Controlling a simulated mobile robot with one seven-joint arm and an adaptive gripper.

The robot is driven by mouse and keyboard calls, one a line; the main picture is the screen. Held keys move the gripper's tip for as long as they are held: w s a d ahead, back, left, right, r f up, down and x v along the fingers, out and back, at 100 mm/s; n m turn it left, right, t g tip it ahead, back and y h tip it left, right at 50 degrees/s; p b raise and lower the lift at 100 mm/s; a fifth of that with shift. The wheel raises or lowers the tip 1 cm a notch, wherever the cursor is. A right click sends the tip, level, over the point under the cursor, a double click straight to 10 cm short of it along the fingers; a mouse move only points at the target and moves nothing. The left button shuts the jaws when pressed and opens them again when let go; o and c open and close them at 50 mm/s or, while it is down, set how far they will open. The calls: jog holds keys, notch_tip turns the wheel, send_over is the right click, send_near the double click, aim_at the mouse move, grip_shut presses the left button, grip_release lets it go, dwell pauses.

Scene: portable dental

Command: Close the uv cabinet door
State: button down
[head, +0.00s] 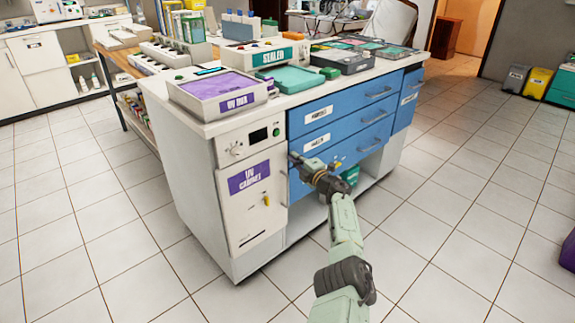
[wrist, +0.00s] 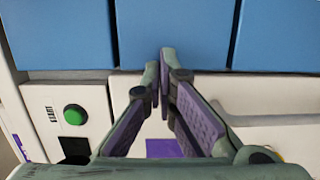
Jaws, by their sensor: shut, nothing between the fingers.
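The UV cabinet is the white left end of the counter unit. Its door (head: 240,214) carries a purple "UV CABINET" label (head: 249,178) and a small yellow piece (head: 267,199) near its right edge. In the head view the door looks flush or nearly flush with the front; I cannot tell whether a small gap remains. My gripper (head: 293,157) is near the door's upper right edge, by the blue drawers. In the wrist view my gripper (wrist: 160,65) is shut and empty, its fingers covering part of the white front. I cannot tell whether it touches anything.
Above the door is a control panel with a green button (wrist: 75,115), marked START. Blue drawers (head: 340,122) with bar handles are to the right, over an open shelf. A purple-lined tray (head: 175,95) stands on the countertop. The tiled floor (head: 130,260) in front is clear.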

jog(key=shift+w+a+b, duration=0.15)
jog(key=shift+w+b, duration=0.1)
jog(key=shift+b, duration=0.1)
jog(key=shift+g+y, duration=0.3)
